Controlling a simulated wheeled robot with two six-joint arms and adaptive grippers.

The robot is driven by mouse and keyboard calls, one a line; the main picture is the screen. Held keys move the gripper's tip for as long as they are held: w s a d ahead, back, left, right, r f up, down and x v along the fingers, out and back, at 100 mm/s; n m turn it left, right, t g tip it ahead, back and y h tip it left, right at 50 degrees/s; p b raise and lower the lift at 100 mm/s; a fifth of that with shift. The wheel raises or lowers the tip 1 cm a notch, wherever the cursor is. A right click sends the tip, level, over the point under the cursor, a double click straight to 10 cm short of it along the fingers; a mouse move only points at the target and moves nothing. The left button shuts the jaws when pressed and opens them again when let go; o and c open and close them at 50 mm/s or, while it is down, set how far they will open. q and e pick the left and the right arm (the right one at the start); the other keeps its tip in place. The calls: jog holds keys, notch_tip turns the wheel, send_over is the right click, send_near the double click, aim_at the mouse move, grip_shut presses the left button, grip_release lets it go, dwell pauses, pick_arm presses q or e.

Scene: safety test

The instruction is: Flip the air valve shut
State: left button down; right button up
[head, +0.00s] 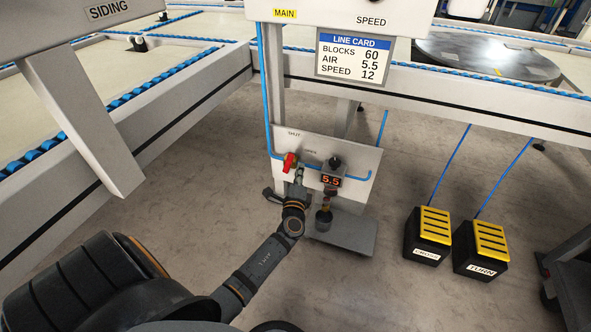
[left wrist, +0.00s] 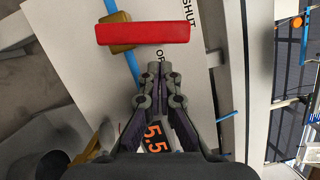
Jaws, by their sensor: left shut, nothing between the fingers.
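The air valve has a red handle (head: 289,162) on an upright grey panel (head: 358,157). In the left wrist view the red handle (left wrist: 143,33) lies across the blue pipe, on a brass body (left wrist: 121,18). Its free end points towards the word SHUT (left wrist: 188,14). My left gripper (head: 299,174) is beside the valve, just right of and below the handle. In the left wrist view its fingers (left wrist: 160,72) are shut and empty, with a small gap to the handle. They partly cover the other label. My right gripper is not in view.
A display (head: 331,180) reading 5.5 sits right of the valve. A line card (head: 354,56) above lists AIR 5.5. Two yellow-topped pedals (head: 435,223) (head: 490,240) stand on the floor at right. Conveyor frames (head: 120,150) border the left and back.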

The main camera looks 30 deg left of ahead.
aim_at(290, 161)
pick_arm(q)
jog(key=shift+s+a+r, duration=0.2)
jog(key=shift+a+r, duration=0.05)
jog(key=shift+a, duration=0.45)
jog(key=n, duration=0.1)
jog(key=a+r+n, duration=0.1)
jog(key=n, duration=0.1)
jog(key=shift+s+a+g, duration=0.2)
jog(key=shift+g, duration=0.2)
